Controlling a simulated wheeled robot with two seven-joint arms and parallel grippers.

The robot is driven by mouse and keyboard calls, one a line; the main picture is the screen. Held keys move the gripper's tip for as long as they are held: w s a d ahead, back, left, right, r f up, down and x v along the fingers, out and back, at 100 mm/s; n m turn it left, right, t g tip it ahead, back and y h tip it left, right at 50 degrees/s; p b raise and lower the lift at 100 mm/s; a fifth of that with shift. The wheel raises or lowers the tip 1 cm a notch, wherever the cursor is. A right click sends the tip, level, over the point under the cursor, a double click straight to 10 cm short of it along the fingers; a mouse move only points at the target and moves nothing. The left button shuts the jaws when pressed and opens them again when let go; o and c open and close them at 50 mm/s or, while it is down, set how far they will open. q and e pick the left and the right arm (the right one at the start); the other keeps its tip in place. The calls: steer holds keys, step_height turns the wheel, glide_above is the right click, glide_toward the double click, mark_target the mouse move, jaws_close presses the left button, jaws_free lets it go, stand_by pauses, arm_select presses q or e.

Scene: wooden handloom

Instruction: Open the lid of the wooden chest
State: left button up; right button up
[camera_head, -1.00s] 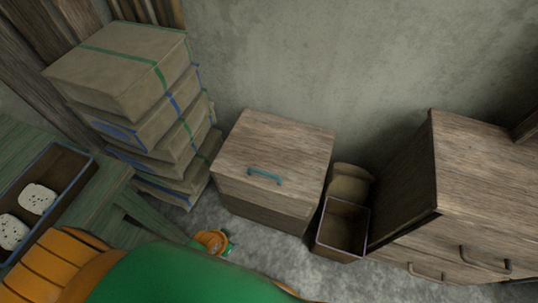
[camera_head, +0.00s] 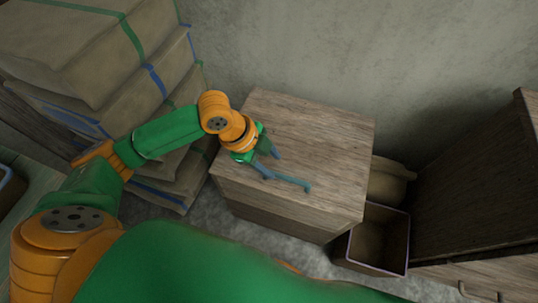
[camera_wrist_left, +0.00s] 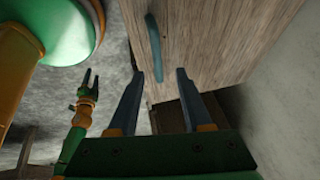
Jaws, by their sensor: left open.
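The wooden chest (camera_head: 300,135) stands against the wall in the head view, its lid down. A teal bar handle (camera_head: 291,181) is on the lid near its front edge; it also shows in the left wrist view (camera_wrist_left: 154,42). My left gripper (camera_head: 266,158) is over the front left part of the lid, by the handle's left end, which it partly hides. In the left wrist view its jaws (camera_wrist_left: 160,74) are apart and empty, with the handle beyond the tips. My right gripper (camera_wrist_left: 90,80) shows small in that view, its fingers apart and empty, away from the chest.
A stack of wrapped bundles (camera_head: 100,60) stands close left of the chest, beside my left arm. An open bin (camera_head: 375,238) and a tan sack (camera_head: 388,180) are at its right. A wooden cabinet (camera_head: 485,180) stands farther right. Wall is behind.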

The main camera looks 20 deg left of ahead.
mark_target(286, 177)
arm_select(q)
steer(key=x, duration=0.2)
steer(key=b+x, duration=0.1)
steer(key=x, duration=0.1)
steer(key=b+x, duration=0.1)
steer(key=x, duration=0.1)
steer(key=shift+s+d, duration=0.3)
steer(key=shift+d, duration=0.05)
steer(key=shift+d+f, duration=0.1)
steer(key=shift+f, duration=0.15)
steer(key=shift+c, duration=0.9)
jaws_close()
arm_select(e)
steer(key=shift+w+d+f, duration=0.25)
steer(key=shift+d+f, duration=0.25)
steer(key=shift+f, duration=0.15)
steer(key=shift+w+d+f, duration=0.2)
steer(key=shift+d+f, duration=0.25)
steer(key=shift+f, duration=0.15)
steer(key=shift+s, duration=0.25)
steer(key=shift+w, duration=0.25)
